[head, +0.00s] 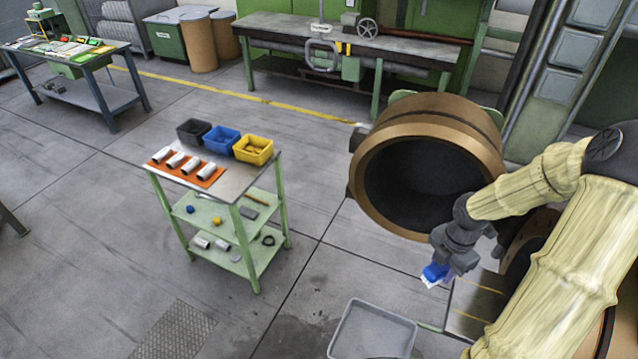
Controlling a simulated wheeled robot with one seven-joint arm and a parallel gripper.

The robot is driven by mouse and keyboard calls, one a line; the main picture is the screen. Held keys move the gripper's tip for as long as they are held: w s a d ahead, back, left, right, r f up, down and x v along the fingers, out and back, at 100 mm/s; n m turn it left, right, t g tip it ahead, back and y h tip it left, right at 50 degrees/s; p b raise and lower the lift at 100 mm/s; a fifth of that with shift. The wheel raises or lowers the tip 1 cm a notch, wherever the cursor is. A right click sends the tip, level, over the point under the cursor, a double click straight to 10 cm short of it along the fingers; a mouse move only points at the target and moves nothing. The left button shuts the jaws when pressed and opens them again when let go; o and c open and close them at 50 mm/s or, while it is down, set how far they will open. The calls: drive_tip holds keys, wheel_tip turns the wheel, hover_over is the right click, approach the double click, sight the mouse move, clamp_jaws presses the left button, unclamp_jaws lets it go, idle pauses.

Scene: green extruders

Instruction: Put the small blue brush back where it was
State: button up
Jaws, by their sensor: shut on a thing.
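My gripper (447,262) is at the right of the head view, pointing down in front of the large brown-rimmed cylinder. It is shut on a small blue brush (434,273), which has a pale lower edge that looks like bristles. The brush hangs in the air near a grey plate (478,305) with yellow lines. The fingertips are small here and partly hidden by the brush. I cannot tell how far the brush is above the surfaces below it.
A green trolley (235,232) holds black (194,131), blue (222,139) and yellow (253,149) bins, and an orange mat (162,163) with white cylinders. A grey tray (372,332) lies below my gripper. The large cylinder (427,165) stands close behind it. Floor between trolley and cylinder is clear.

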drive_tip(key=w+a+f+m+b, duration=0.3)
drive_tip(key=a+f+m+b, duration=0.3)
drive_tip(key=f+m, duration=0.4)
drive_tip(key=w+a+f+m+b, duration=0.4)
drive_tip(key=a+f+m+b, duration=0.2)
drive_tip(key=m, duration=0.7)
wheel_tip(320, 180, down, 5)
drive_tip(key=shift+w+a+r, duration=0.1)
drive_tip(key=shift+w+a, duration=0.05)
drive_tip(key=shift+a, duration=1.1)
drive_tip(key=shift+w, duration=0.1)
